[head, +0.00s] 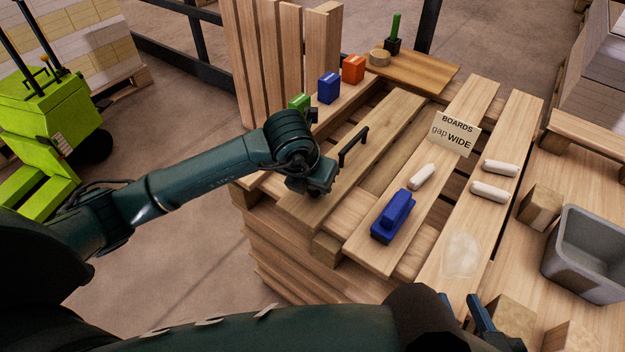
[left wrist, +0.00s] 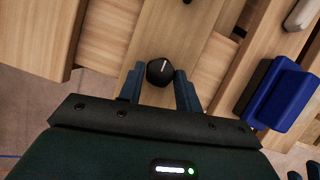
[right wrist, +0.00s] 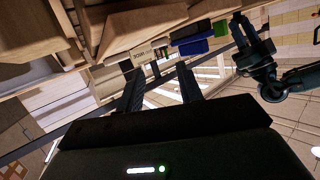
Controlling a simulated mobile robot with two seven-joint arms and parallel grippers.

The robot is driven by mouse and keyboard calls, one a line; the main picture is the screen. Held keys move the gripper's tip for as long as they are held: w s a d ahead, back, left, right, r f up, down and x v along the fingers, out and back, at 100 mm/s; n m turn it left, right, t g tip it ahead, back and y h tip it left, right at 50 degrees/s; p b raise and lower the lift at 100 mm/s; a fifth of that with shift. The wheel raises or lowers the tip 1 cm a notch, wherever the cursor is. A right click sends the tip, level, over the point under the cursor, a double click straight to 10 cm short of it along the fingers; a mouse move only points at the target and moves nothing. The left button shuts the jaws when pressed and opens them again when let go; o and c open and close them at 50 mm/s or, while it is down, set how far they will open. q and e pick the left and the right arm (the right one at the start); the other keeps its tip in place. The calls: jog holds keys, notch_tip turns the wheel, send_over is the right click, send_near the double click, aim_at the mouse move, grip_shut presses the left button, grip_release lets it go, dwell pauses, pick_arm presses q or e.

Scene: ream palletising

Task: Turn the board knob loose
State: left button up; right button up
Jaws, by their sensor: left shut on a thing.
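The board knob (left wrist: 160,71) is a round black knob with a white mark, on a wooden board in the left wrist view. My left gripper (left wrist: 159,86) has its two fingers on either side of the knob and is shut on it. In the head view my left gripper (head: 312,190) is down at the near end of the board (head: 393,117), which bears a black bar handle (head: 352,146). The knob is hidden there behind the gripper. My right gripper (head: 466,308) is at the bottom edge, fingers apart and empty; it also shows in the right wrist view (right wrist: 160,78).
A blue block-like tool (head: 393,217), several white rolls (head: 490,190) and a sign (head: 455,132) lie on neighbouring boards. Green, blue (head: 329,88) and orange (head: 353,69) blocks stand behind. A grey bin (head: 590,255) is at right. Gaps run between the boards.

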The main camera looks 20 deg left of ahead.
pick_arm(q)
jog(key=o, duration=1)
pick_arm(e)
jog(key=shift+w+a+f+g+p, duration=0.1)
jog(key=shift+a+f+g+p, duration=0.25)
jog(key=shift+p, duration=0.4)
pick_arm(q)
jog(key=d+v, duration=0.1)
jog(key=v, duration=1.2)
jog(key=shift+a, duration=0.5)
